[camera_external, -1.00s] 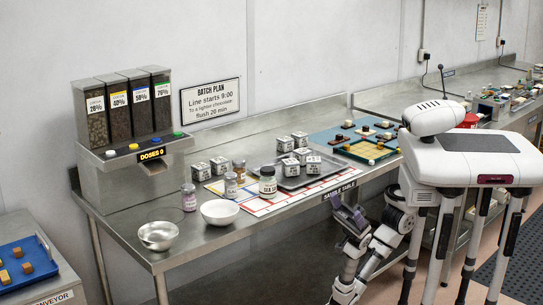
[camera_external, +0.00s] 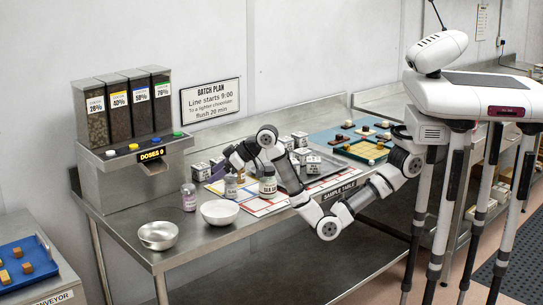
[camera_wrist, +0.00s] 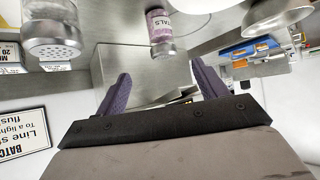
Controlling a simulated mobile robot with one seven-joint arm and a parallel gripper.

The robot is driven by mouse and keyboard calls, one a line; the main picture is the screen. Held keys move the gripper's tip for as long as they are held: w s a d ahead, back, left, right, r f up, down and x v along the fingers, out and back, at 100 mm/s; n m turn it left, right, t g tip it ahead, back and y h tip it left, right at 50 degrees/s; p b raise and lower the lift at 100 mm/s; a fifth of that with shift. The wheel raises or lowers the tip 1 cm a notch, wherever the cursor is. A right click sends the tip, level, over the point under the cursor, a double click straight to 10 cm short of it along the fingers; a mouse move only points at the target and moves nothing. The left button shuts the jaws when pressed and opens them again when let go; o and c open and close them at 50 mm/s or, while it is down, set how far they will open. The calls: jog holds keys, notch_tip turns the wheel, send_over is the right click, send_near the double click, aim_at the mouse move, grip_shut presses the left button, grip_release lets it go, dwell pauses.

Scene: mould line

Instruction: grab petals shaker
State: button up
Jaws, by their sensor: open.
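The petals shaker (camera_external: 189,199), a small jar with purple contents and a silver lid, stands upright on the steel table left of the white bowl. In the wrist view the petals shaker (camera_wrist: 161,32) appears upside down at the top, its label partly cut off, ahead of and between my fingers. My gripper (camera_external: 222,167) is above the table, right of and higher than the shaker. In the wrist view my gripper (camera_wrist: 163,82) is open, purple fingers apart, with nothing between them. It is not touching the shaker.
A white bowl (camera_external: 220,212) and a metal bowl (camera_external: 158,235) stand near the front edge. Another shaker (camera_external: 230,187) and a sea salt jar (camera_external: 268,187) stand to the right. The dispenser (camera_external: 130,165) rises behind left. Bare table lies around the petals shaker's front left.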

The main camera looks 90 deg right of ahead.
aim_at(188, 192)
jog(key=p+x, duration=0.1)
jog(key=x, duration=0.6)
jog(key=shift+f, duration=0.1)
jog(key=shift+a+p+x, duration=0.2)
jog(key=shift+p+x, duration=1)
jog(key=shift+x, duration=1.55)
jog(key=c, duration=1.2)
jog(key=shift+r, duration=0.2)
